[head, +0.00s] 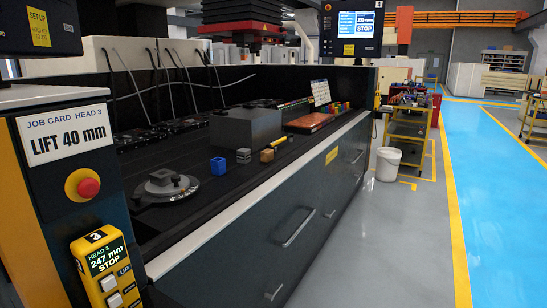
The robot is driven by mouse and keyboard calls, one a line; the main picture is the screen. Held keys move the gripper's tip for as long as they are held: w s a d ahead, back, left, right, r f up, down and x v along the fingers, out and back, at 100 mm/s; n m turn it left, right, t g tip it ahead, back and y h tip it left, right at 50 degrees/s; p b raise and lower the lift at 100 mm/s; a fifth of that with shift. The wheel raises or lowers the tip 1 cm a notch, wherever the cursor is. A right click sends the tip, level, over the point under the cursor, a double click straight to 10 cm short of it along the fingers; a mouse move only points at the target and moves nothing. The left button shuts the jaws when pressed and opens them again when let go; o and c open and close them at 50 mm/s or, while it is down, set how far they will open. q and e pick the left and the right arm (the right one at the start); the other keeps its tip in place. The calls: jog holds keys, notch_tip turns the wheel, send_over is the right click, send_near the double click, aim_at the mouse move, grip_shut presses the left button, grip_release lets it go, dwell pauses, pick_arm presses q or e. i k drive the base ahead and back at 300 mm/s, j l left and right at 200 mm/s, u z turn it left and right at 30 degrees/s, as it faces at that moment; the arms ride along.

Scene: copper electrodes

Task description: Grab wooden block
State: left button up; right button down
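A small tan block, which looks like the wooden block (266,155), sits on the dark bench top near its front edge. To its left are a grey block (243,155) and a blue block (218,166) with a hollow top. Neither of my grippers shows in the head view.
A large grey block (245,128) stands behind the small blocks. A round fixture (166,186) is at the near left. A copper-coloured plate (308,121) and several coloured blocks lie farther right. A white bucket (388,163) stands on the floor; the blue aisle is clear.

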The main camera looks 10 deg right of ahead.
aim_at(267, 155)
jog(key=i+l, duration=0.15)
jog(key=l, duration=0.25)
jog(key=i+l, duration=0.15)
jog(key=l, duration=0.25)
jog(key=i+l, duration=0.35)
jog(key=i+l+u, duration=0.1)
jog(key=i+l, duration=0.25)
jog(key=l, duration=0.2)
jog(key=i+l, duration=0.35)
jog(key=l, duration=0.15)
jog(key=u, duration=0.05)
